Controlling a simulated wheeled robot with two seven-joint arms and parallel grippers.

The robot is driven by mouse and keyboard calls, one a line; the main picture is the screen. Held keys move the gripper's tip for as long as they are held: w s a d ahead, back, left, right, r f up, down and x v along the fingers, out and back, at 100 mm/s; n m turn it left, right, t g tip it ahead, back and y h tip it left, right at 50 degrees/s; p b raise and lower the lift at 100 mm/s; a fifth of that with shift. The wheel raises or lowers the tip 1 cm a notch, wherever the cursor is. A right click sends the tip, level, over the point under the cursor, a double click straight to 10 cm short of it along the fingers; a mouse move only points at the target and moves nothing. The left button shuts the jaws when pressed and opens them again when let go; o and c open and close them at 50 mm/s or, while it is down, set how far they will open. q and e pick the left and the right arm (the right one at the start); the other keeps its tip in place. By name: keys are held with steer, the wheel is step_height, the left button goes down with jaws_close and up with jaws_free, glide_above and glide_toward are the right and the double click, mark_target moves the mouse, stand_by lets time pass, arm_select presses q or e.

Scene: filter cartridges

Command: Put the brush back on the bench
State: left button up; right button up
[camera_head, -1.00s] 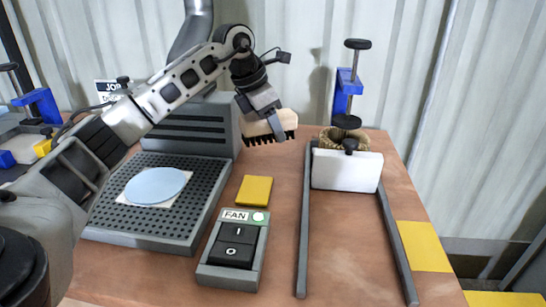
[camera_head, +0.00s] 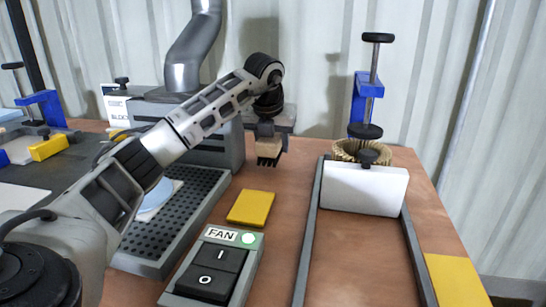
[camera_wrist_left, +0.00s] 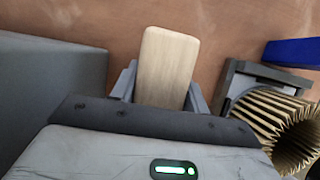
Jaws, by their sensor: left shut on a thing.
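My left gripper (camera_head: 267,134) points down over the bench (camera_head: 345,265), right of the grey fan unit. It is shut on the brush (camera_head: 269,150), whose dark bristles face down. The brush is seen nearly end-on in the head view; I cannot tell whether the bristles touch the bench. In the left wrist view the brush's pale wooden back (camera_wrist_left: 168,60) sits between the two fingers (camera_wrist_left: 160,88), with brown bench surface around it. My right gripper is not in view.
A yellow pad (camera_head: 251,207) and a FAN switch box (camera_head: 213,268) lie in front. To the right, rails (camera_head: 309,230) lead to a white block (camera_head: 364,188), a pleated filter (camera_head: 345,151) and a blue clamp (camera_head: 359,103).

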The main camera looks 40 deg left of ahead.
arm_select(q)
step_height(320, 180, down, 3)
steer(key=shift+f, duration=0.15)
steer(key=o, duration=1)
steer(key=shift+c, duration=0.2)
steer(key=p+v, duration=0.1)
steer(key=v, duration=1.1)
